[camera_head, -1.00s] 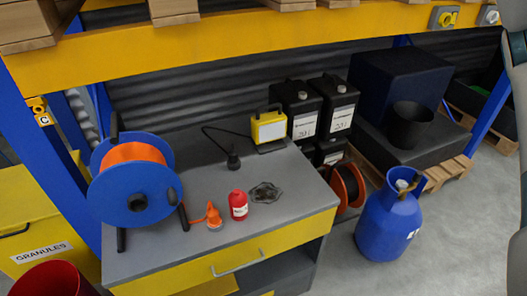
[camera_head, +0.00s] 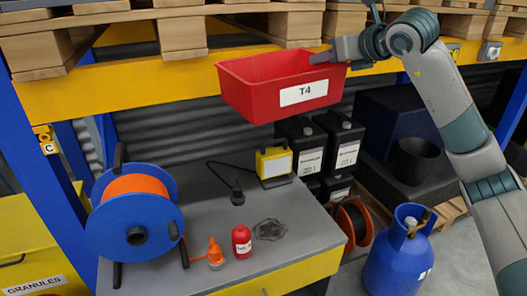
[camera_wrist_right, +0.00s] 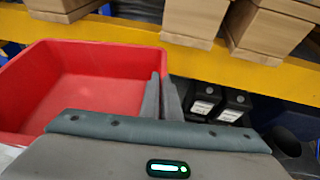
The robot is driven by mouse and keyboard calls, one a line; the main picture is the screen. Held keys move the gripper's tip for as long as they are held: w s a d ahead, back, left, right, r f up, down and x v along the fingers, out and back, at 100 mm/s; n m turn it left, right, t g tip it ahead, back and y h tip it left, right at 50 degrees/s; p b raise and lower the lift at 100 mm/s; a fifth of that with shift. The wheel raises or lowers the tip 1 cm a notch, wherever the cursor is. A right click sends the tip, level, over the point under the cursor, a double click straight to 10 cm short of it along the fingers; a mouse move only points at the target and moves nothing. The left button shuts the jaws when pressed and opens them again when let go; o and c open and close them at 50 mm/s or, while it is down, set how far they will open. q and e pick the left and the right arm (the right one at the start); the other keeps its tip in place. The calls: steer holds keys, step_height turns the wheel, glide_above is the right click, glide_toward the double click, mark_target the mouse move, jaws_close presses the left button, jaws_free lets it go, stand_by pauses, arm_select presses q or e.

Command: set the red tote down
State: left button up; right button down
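The red tote (camera_head: 250,92), with a white "T4" label (camera_head: 303,93) on its front, hangs in the air above the back of the grey workbench (camera_head: 205,200), in front of the yellow beam. It looks roughly level and its inside looks empty. My right gripper (camera_head: 324,57) is at the tote's right end, shut on the rim there. In the right wrist view the two fingers (camera_wrist_right: 163,97) are close together at the tote's side wall, with the red tote (camera_wrist_right: 90,85) to their left. My left gripper is not in view.
Black canisters (camera_head: 340,140) stand behind, a blue gas cylinder (camera_head: 398,252) at right. Pallets (camera_head: 180,40) sit on the beam.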

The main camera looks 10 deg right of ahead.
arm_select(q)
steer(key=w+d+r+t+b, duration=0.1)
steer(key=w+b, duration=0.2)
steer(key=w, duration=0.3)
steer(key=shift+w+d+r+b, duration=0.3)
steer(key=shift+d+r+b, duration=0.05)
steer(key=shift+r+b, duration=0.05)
arm_select(e)
steer(key=s+d+f, duration=0.3)
steer(key=f, duration=0.8)
steer(key=s+d+f+m+h, duration=0.1)
steer(key=s+d+f, duration=0.3)
steer(key=f, duration=0.7)
steer(key=s+d+f, duration=0.4)
steer(key=f, duration=0.7)
steer(key=shift+s+m+t+h, duration=0.15)
steer(key=shift+m+t+h, duration=0.15)
steer(key=shift+m, duration=0.1)
arm_select(q)
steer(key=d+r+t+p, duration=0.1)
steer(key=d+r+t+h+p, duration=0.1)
steer(key=p, duration=0.1)
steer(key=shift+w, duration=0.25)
arm_select(e)
steer(key=w+a+f, duration=0.6)
steer(key=w+f, duration=0.1)
steer(key=w, duration=0.2)
steer(key=shift+w+a, duration=0.2)
steer(key=shift+w, duration=0.15)
